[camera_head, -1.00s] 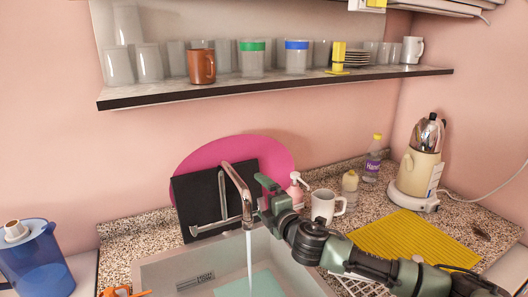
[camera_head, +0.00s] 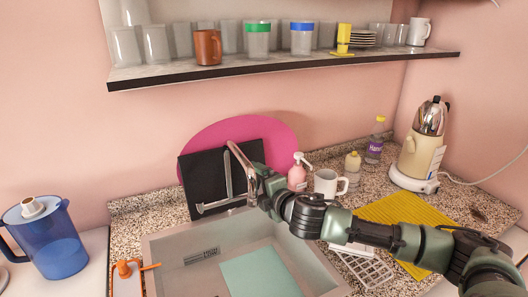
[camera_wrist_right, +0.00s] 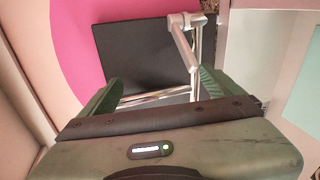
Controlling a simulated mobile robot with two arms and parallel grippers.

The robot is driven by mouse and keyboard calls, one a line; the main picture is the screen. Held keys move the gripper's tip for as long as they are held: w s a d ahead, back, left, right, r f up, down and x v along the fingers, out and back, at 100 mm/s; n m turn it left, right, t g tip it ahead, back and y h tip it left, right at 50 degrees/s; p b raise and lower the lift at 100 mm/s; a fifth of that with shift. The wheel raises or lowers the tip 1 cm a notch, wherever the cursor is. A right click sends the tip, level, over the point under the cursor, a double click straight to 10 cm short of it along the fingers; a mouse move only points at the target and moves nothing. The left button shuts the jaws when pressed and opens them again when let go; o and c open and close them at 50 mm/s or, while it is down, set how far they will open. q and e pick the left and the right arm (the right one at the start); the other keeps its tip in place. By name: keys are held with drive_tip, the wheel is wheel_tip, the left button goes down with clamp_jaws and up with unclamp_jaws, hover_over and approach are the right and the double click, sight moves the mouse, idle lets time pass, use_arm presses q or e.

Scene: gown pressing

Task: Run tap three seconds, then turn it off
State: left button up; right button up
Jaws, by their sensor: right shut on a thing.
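The metal tap (camera_head: 240,155) stands at the back of the sink (camera_head: 158,250), and its spout also shows in the right wrist view (camera_wrist_right: 190,50). The exact contact is hidden. No water stream shows below the spout. My left gripper is not in view.
A black board (camera_head: 200,180) and a pink round board (camera_head: 200,135) lean behind the tap. A white mug (camera_head: 325,183) and a pink soap dispenser (camera_head: 297,172) stand right of it. A blue jug (camera_head: 55,245) stands left. A shelf (camera_head: 280,70) hangs above.

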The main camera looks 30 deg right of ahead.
drive_tip(key=shift+s+a+r, duration=0.15)
drive_tip(key=shift+s+r, duration=0.05)
drive_tip(key=shift+r, duration=0.2)
drive_tip(key=shift+s+a+r, duration=0.1)
drive_tip(key=shift+s+r, duration=0.05)
drive_tip(key=shift+r, duration=0.25)
drive_tip(key=shift+c, duration=1)
drive_tip(key=shift+s+a, duration=0.1)
drive_tip(key=shift+s, duration=0.25)
drive_tip(key=c, duration=0.5)
drive_tip(key=shift+o, duration=0.2)
drive_tip(key=s+a, duration=0.2)
drive_tip(key=s, duration=0.4)
drive_tip(key=shift+s+f, duration=0.2)
drive_tip(key=shift+s, duration=0.2)
drive_tip(key=shift+a, duration=0.1)
